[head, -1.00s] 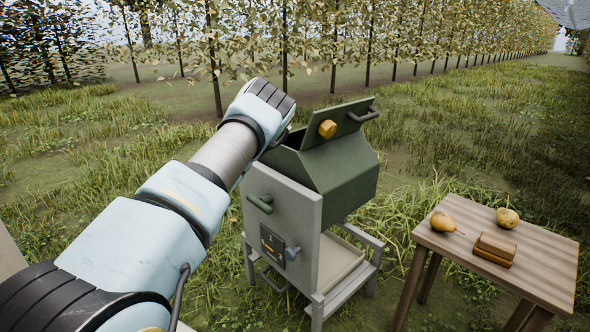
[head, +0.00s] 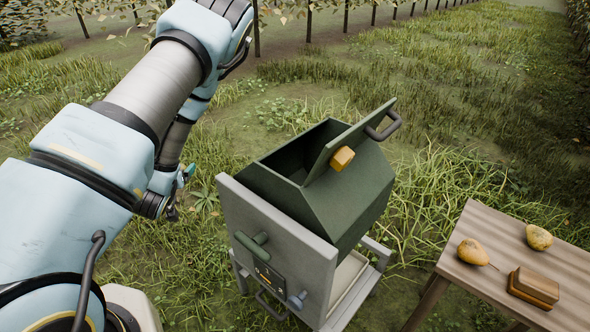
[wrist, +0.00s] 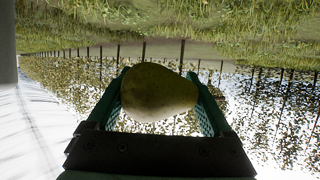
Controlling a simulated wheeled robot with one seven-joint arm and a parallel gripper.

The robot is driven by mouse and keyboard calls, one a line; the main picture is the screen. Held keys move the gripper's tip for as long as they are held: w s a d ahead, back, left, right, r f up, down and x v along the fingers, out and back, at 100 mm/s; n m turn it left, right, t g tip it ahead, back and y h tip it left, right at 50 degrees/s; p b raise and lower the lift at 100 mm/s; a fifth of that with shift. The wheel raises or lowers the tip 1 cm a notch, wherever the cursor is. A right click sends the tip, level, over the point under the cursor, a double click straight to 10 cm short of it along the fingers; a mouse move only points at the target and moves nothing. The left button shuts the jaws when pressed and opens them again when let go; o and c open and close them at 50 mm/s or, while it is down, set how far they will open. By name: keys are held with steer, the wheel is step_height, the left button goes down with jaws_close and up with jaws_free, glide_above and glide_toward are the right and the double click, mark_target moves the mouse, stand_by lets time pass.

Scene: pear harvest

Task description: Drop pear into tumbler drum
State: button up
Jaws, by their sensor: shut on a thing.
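A yellow-green pear (wrist: 158,92) sits between the teal fingers of my gripper (wrist: 160,88) in the wrist view, and the gripper is shut on it. In the head view part of my gripper (head: 178,190) shows left of the drum, apart from it; the held pear cannot be made out there. The dark green tumbler drum (head: 350,200) sits in a grey frame at the middle. Its lid (head: 348,140) stands raised and tilted, with a yellow block and a dark handle on it. The opening (head: 300,158) is uncovered; its inside is dark.
A wooden table (head: 490,215) at the right holds two pears, one nearer (head: 474,252) and one farther (head: 539,237), and a brown block-like object (head: 534,288). The drum's grey frame (head: 275,225) has a green handle (head: 251,243). Grass lies around; trees stand behind.

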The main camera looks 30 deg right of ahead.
steer(key=s+d+r+m+g+h+p, duration=0.25)
steer(key=s+d+r+p, duration=0.25)
steer(key=s+d+r, duration=0.45)
steer(key=s+d+r+m+g+h+p, duration=0.2)
steer(key=s+d+r+m+g+p, duration=0.4)
steer(key=d, duration=0.7)
steer(key=s+d+r+m+g+h+p, duration=0.1)
steer(key=s+d+r+m+h+p, duration=0.25)
steer(key=d+r, duration=0.65)
steer(key=s+d+f+b, duration=0.1)
steer(key=s+f+b, duration=0.1)
steer(key=f, duration=0.6)
steer(key=s+d+f+b, duration=0.1)
steer(key=s+f+b, duration=0.1)
steer(key=f+b, duration=0.3)
step_height(320, 180, down, 3)
steer(key=shift+d+f+n, duration=0.1)
steer(key=shift+d+n, duration=0.15)
steer(key=shift+n, duration=0.05)
steer(key=shift+g, duration=0.25)
steer(key=o, duration=1.2)
steer(key=shift+s, duration=0.1)
